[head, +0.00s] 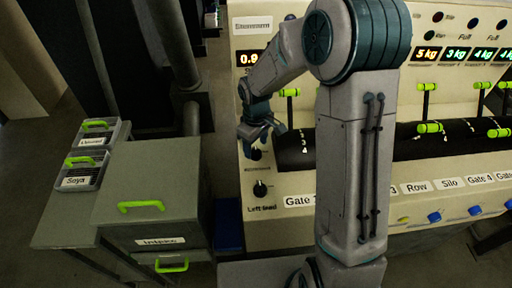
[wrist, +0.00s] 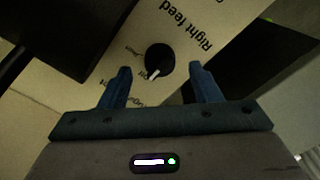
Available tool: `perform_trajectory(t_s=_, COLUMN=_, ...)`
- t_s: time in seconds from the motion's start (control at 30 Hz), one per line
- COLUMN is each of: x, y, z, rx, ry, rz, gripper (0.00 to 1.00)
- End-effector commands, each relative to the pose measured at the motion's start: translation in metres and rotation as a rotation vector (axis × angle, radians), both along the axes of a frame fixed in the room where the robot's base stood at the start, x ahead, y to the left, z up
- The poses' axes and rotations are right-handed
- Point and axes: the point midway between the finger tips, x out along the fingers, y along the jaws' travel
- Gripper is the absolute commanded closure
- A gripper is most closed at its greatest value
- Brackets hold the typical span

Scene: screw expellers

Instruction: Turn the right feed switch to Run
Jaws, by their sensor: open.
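The right feed switch (wrist: 160,58) is a round black knob with a white pointer mark, on a cream panel in the wrist view. Its pointer aims toward the bottom of that view, slightly left. The printed "Right feed" label sits to its upper right; the small position words around it are partly hidden by a finger and hard to read. My gripper (wrist: 160,85) is open and empty, with its two blue fingers either side of the knob in that view, apart from it. In the head view my gripper (head: 263,136) is at the panel's left end, just above a dark knob.
The left feed switch (head: 260,189) is lower on the same panel. A black trough (head: 295,150) with green-handled gates runs right from there. Weight displays (head: 427,54) line the top. A grey cabinet (head: 150,205) and lidded bins (head: 82,172) stand at left.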

Motion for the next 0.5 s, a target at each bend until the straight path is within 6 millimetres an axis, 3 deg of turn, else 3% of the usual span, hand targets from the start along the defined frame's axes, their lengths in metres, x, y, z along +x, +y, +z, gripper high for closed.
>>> perform_trajectory(t_s=0.2, x=0.0, y=0.0, z=-0.022, rx=0.0, ry=0.0, rz=0.001, gripper=0.43)
perform_trajectory(t_s=0.5, x=0.0, y=0.0, z=-0.027, rx=0.0, ry=-0.001, rz=0.0, gripper=0.43)
